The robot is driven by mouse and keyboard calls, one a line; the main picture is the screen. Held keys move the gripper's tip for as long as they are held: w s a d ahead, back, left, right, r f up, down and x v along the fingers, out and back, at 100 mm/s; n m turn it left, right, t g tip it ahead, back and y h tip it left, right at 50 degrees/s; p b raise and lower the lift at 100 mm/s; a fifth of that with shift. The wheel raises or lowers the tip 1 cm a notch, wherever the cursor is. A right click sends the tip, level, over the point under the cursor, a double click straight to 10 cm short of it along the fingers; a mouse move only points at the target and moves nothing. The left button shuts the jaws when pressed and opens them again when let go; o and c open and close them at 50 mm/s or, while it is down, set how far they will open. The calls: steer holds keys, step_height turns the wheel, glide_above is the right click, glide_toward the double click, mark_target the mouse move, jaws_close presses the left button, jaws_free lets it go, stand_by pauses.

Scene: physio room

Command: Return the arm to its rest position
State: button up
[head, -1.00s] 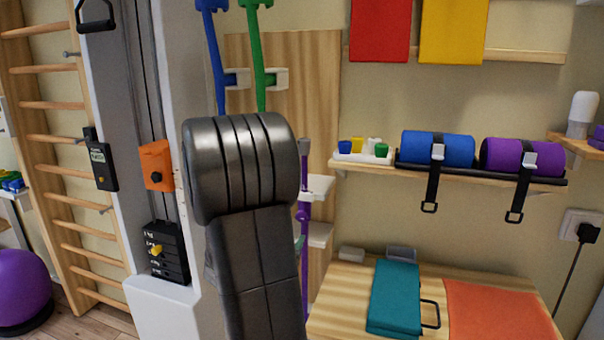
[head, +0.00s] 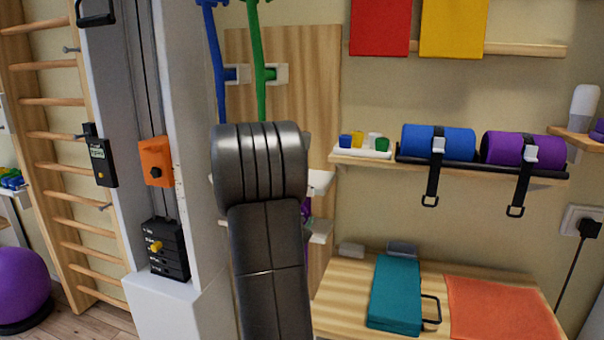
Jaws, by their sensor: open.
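My arm (head: 268,240) rises from the bottom edge in the middle of the head view, with its dark grey ribbed joint (head: 260,165) at the top. My gripper is not in view; it may be hidden behind the arm or outside the picture. No held thing shows. The arm stands in front of the wooden wall panel and hides part of it.
A wooden table (head: 340,309) at lower right bears a teal case (head: 396,293) and an orange mat (head: 498,308). A shelf (head: 470,179) above holds blue (head: 412,141) and purple (head: 505,147) rolls. A weight machine (head: 187,110) stands left of the arm.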

steer(key=shift+m+b, duration=1.75)
steer(key=shift+m, duration=5.75)
